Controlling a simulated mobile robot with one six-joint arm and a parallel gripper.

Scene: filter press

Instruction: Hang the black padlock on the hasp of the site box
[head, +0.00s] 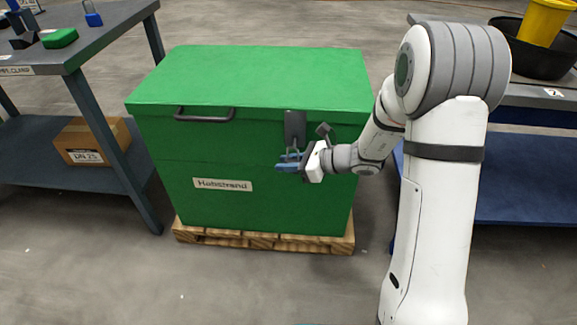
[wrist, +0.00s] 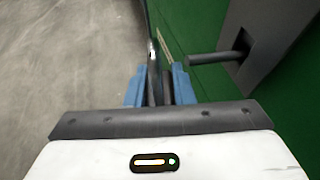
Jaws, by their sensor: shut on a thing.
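The green site box (head: 235,85) stands closed on a wooden pallet (head: 262,240). Its dark hasp (head: 295,126) hangs on the upper front face; in the wrist view a dark plate (wrist: 272,35) with a projecting rod (wrist: 212,58) shows at right. My gripper (head: 287,162) has blue fingers and is just in front of the box, below the hasp. In the wrist view its fingers (wrist: 160,88) are shut on the black padlock (wrist: 153,68), seen edge-on as a thin dark shape. The padlock is apart from the rod, to its left. In the head view it is hardly distinguishable.
At right, another bench carries a black basin (head: 552,62) and yellow container (head: 545,20). Floor before the box is clear.

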